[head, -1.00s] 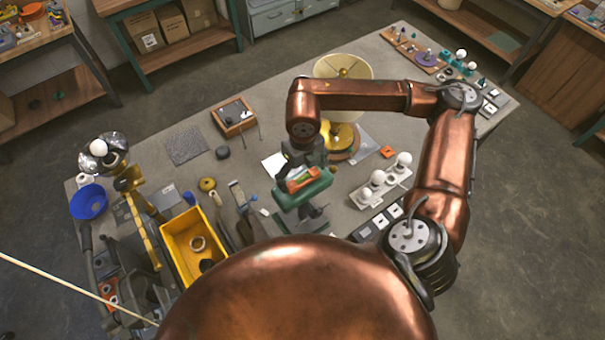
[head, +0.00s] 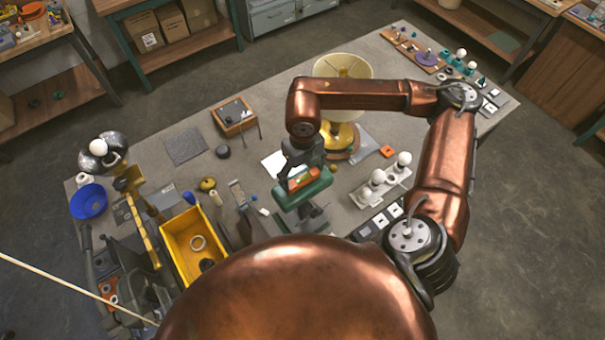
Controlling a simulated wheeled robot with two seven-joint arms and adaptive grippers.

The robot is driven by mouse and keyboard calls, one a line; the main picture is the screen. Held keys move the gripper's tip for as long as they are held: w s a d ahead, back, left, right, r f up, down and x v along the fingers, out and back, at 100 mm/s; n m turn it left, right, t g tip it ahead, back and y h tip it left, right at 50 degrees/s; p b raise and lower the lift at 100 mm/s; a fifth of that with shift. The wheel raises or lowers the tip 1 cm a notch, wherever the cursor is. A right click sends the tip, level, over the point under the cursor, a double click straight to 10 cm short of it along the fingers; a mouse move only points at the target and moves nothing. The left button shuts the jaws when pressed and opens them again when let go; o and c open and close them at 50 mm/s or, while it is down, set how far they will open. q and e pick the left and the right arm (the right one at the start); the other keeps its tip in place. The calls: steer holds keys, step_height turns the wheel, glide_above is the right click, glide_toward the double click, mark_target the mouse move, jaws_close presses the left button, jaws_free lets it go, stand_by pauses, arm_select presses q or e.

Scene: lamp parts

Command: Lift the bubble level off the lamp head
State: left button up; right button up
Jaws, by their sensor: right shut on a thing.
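My right gripper (head: 300,171) points down over the middle of the table, below the copper forearm. It is shut on the bubble level (head: 302,180), a small orange bar with a bright green part. The level is at the top of the dark green lamp head (head: 309,193). I cannot tell from this angle whether the level touches the lamp head or is slightly above it. A grey support shows under the lamp head. The gripper partly hides the level. My left gripper is not in view.
A cream lampshade (head: 343,68) and a yellow lamp base (head: 342,136) stand behind the gripper. A white bulb holder (head: 380,187) is to the right. A yellow bin (head: 182,236) and a blue bowl (head: 88,202) are to the left.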

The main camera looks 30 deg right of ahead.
mark_target(303, 178)
steer(key=shift+r, duration=0.85)
steer(key=shift+c, duration=0.6)
steer(key=shift+r, duration=0.1)
steer(key=shift+r+p, duration=0.65)
steer(key=shift+r, duration=0.45)
steer(key=shift+r+p, duration=0.6)
steer(key=shift+r, duration=1.35)
step_height(303, 178, up, 4)
steer(key=shift+p, duration=0.7)
